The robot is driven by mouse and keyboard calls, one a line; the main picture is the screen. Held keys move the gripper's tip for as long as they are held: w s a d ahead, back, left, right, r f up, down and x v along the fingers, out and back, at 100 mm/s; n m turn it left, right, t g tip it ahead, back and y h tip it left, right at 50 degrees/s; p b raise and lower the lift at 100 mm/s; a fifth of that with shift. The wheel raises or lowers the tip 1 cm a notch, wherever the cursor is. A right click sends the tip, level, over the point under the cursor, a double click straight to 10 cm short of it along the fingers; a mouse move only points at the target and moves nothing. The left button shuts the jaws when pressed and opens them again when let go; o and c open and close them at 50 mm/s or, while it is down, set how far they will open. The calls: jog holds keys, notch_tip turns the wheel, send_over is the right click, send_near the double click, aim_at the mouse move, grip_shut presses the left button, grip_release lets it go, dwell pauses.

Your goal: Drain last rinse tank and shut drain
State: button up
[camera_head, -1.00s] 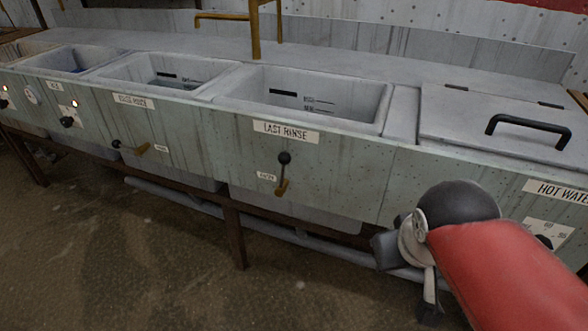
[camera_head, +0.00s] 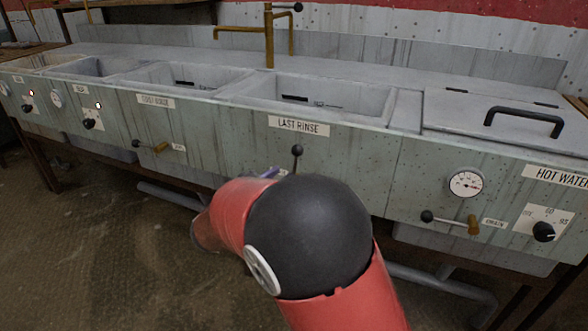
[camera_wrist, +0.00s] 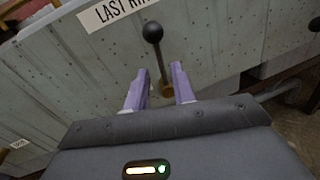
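The last rinse tank (camera_head: 345,112) is a pale basin with level marks on its back wall; its floor is hidden, so I cannot tell whether it holds water. Below its LAST RINSE label (camera_head: 299,126), the drain lever (camera_head: 296,163) stands upright, black ball on top. In the wrist view, the lever (camera_wrist: 160,58) rises from a brass pivot (camera_wrist: 167,89). My gripper (camera_wrist: 160,70) is open, its two purple fingers on either side of the lever stem in that view; contact cannot be told. In the head view my arm hides most of the gripper and the pivot.
The first rinse lever (camera_head: 150,147) and the hot water drain lever (camera_head: 450,221) lie about horizontal. A gauge (camera_head: 466,184) and a dial (camera_head: 543,232) sit on the right front panel. A brass tap (camera_head: 268,40) stands behind the tanks. Pipes run underneath.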

aim_at(295, 162)
jog(key=x, duration=0.7)
jog(key=shift+w+d, duration=0.1)
jog(key=shift+w, duration=0.3)
jog(key=shift+c, duration=0.2)
grip_shut()
